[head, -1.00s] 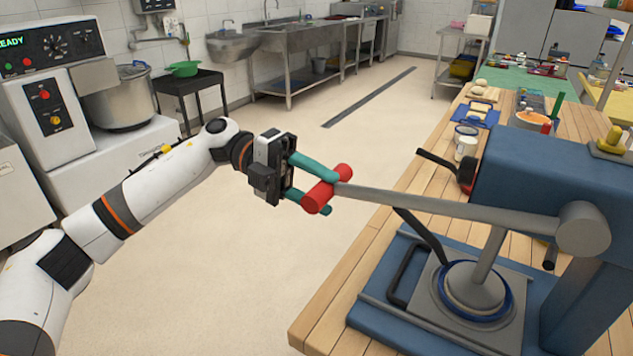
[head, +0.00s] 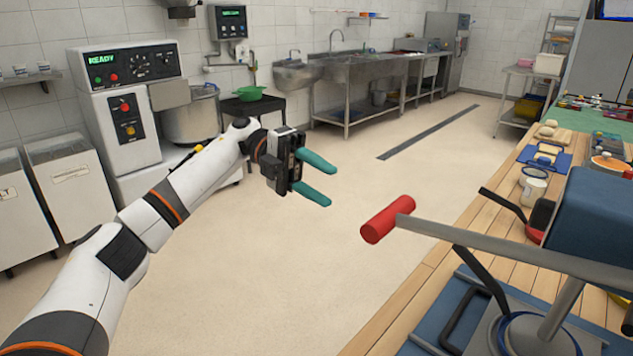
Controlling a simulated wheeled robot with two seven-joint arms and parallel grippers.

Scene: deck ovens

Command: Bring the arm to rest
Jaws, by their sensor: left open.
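My left gripper (head: 317,179) is open and empty, held in the air over the floor. Its two teal fingers point right. The red handle (head: 387,219) at the end of a grey lever (head: 490,245) is to the right of the fingertips, with a clear gap between them. The lever belongs to a blue press (head: 600,215) on the wooden table at the right, which is partly cut off by the picture edge. My right gripper does not show.
A mixer with a READY display (head: 125,65) and a steel bowl (head: 190,118) stands behind my left arm. The floor (head: 310,265) in the middle is clear.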

